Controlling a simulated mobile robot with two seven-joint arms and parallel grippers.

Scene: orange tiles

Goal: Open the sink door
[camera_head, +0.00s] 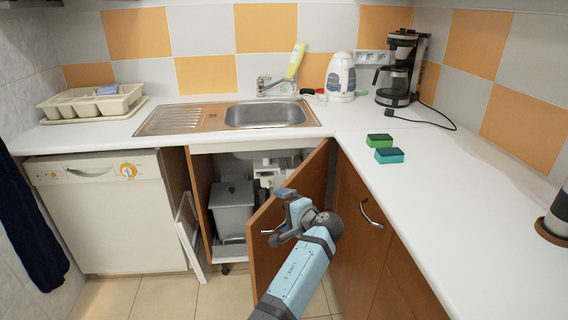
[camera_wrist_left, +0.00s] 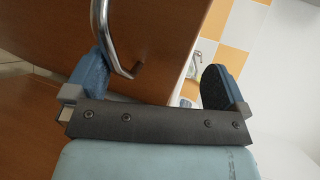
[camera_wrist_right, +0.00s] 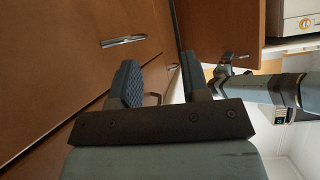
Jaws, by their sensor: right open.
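The brown sink door (camera_head: 264,259) stands partly open below the sink, swung out from its right side, with the cabinet interior showing. My left gripper (camera_head: 281,212) is at the door's free edge. In the left wrist view its fingers (camera_wrist_left: 155,83) are spread apart. The door's metal handle (camera_wrist_left: 118,45) lies just beside the left-hand finger; I cannot tell whether they touch. The door panel (camera_wrist_left: 155,30) also shows beyond the fingers. My right gripper (camera_wrist_right: 162,82) is open and empty, and is outside the head view. The door (camera_wrist_right: 215,28) shows beyond it in the right wrist view.
A grey bin (camera_head: 232,208) stands inside the cabinet. A white dishwasher (camera_head: 100,215) is on the left, with a white frame (camera_head: 187,235) between. Closed brown cabinets with a metal handle (camera_head: 371,214) are on the right. The tiled floor (camera_head: 140,298) is clear at left.

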